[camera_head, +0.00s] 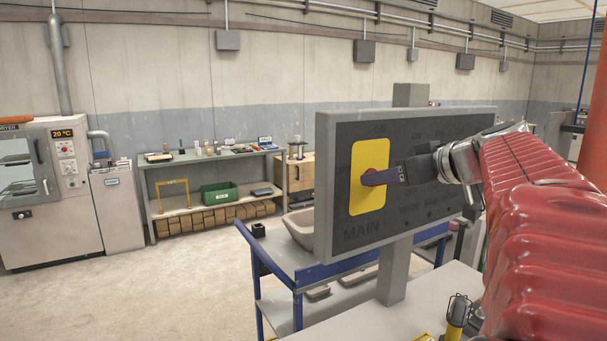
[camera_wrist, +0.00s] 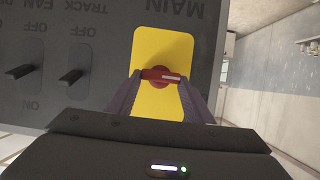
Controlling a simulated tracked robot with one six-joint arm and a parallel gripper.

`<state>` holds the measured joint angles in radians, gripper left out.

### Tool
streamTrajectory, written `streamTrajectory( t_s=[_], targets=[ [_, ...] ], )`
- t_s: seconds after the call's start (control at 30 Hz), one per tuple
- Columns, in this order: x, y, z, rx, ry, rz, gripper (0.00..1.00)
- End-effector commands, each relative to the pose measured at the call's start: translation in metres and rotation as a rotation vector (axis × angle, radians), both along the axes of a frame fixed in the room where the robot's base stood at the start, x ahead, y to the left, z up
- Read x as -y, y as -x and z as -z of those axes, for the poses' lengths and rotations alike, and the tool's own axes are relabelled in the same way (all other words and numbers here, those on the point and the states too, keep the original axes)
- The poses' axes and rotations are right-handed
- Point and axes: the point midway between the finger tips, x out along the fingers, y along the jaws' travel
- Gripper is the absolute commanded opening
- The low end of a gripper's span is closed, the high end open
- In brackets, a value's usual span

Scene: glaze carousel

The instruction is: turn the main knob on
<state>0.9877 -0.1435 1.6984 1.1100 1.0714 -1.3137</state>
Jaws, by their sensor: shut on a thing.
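The main knob (camera_head: 367,179) is red and sits on a yellow plate (camera_head: 369,158) at the left end of an upright grey panel (camera_head: 325,190) marked MAIN. In the wrist view the knob (camera_wrist: 162,78) shows from the front, with a white mark on its bar. The bar lies crosswise in that picture, and the panel lettering appears upside down. My gripper (camera_wrist: 160,85) is shut on the knob, one finger at each end of its bar. In the head view my gripper (camera_head: 375,178) comes from the right and partly hides the knob and plate.
Small black toggle switches (camera_wrist: 72,77) stand beside the yellow plate, marked ON and OFF. A blue-framed cart (camera_head: 258,262) stands behind the panel. A bench with a green bin (camera_head: 219,192) and an oven cabinet (camera_head: 40,190) are farther back. The floor at left is clear.

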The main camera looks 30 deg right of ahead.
Motion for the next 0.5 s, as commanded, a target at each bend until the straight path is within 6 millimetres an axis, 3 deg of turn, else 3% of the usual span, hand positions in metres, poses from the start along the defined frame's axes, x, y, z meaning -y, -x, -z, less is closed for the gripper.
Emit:
streamTrajectory(
  t_s=[0.17, 0.5],
  targets=[
    [0.0000, 0.0001, 0.0000, 0.000, 0.000, 0.000, 0.24],
    [0.0018, 0.0000, 0.0003, -0.001, -0.034, 0.002, 0.24]
  ],
)
